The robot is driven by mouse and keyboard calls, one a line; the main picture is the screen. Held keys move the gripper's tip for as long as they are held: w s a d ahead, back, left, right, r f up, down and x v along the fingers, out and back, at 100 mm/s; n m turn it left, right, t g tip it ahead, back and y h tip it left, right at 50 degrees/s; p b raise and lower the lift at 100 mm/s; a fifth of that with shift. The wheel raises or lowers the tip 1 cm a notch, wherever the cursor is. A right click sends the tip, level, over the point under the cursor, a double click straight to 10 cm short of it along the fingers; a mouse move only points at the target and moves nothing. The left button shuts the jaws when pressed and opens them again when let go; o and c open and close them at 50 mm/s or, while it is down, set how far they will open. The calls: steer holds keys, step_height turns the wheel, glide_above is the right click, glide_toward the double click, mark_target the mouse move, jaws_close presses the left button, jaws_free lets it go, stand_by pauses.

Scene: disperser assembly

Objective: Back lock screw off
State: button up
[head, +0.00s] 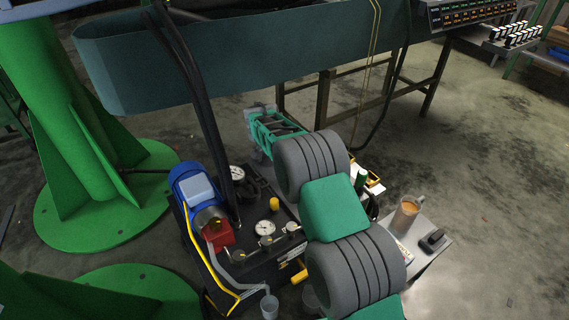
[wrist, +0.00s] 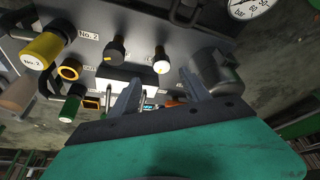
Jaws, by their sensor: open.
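My gripper (wrist: 158,88) shows in the wrist view with its two grey fingers apart and nothing between them. The fingers point at a dark panel (wrist: 130,20). Beyond the fingertips, a black knob (wrist: 115,50) and a black knob with a pale tip (wrist: 160,62) stick out of it. A grey cylinder (wrist: 216,72) is just right of the right finger. I cannot tell which part is the back lock screw. In the head view my own arm covers this area, and I cannot make out the fingers.
Left of the fingers are a yellow cap (wrist: 42,50), a yellow ring (wrist: 69,69) and a green cylinder (wrist: 72,104). The head view shows a blue motor (head: 198,190), a gauge (head: 267,228), a mug (head: 407,214) at right, and a green column (head: 65,80). Open floor lies at right.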

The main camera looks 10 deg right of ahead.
steer(key=b+x, duration=0.3)
steer(key=x, duration=0.5)
steer(key=shift+w+a+f, duration=0.1)
steer(key=shift+w, duration=0.15)
steer(key=shift+c, duration=0.3)
jaws_close()
